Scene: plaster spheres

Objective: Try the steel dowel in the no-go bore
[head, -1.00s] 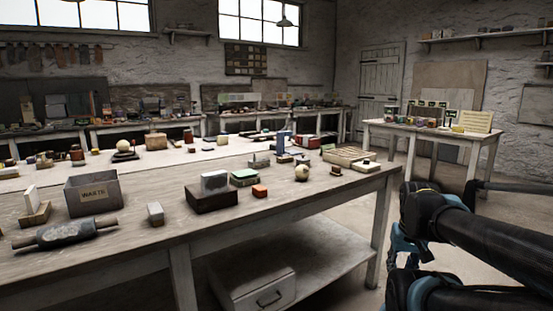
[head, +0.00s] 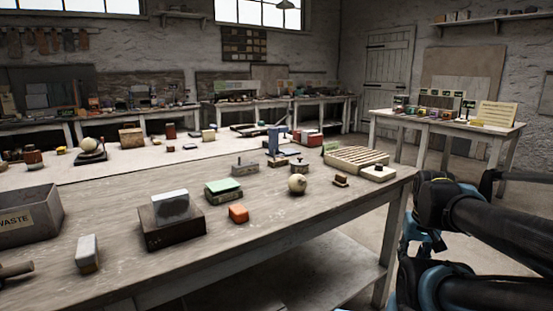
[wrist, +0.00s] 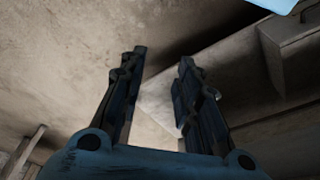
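My gripper (wrist: 162,75) shows in the wrist view with its two dark fingers apart and nothing between them. It hangs over the floor beside a pale wooden structure. In the head view my arm is at the lower right, beside the right end of the workbench (head: 300,222). I cannot make out a steel dowel or a bore marked no-go in either view. A small grey block with a knob on top (head: 244,168) stands on the bench, too small to identify.
A side table (head: 440,123) with small coloured items and a sign is at the back right. Floor shows between the tables.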

